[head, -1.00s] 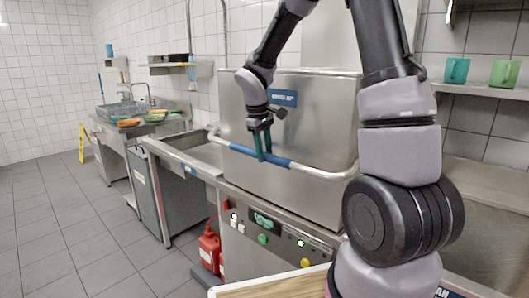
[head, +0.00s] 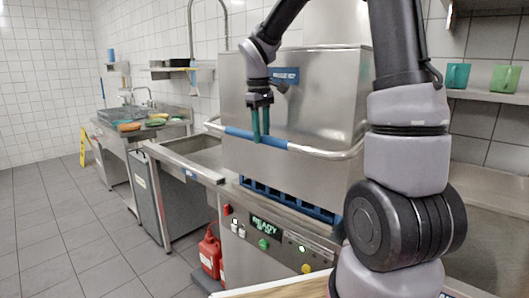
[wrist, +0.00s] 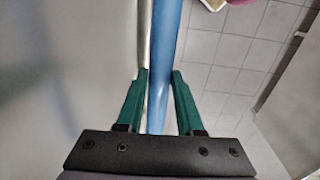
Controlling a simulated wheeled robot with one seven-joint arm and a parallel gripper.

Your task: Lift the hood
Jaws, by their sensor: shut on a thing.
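The hood (head: 292,105) is a large stainless steel box on the dishwashing machine. It stands raised a little above the machine's counter, and a blue rack (head: 290,198) shows in the gap under it. A bar handle with a blue grip (head: 238,133) runs across its front. My gripper (head: 260,139) has its green fingers on either side of the blue grip. In the wrist view the blue grip (wrist: 164,60) passes between the fingers (wrist: 158,90). The handle's right end is near my arm.
The control panel (head: 265,229) below reads READY and has a green and a yellow button. A sink counter (head: 195,155) is at the left.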

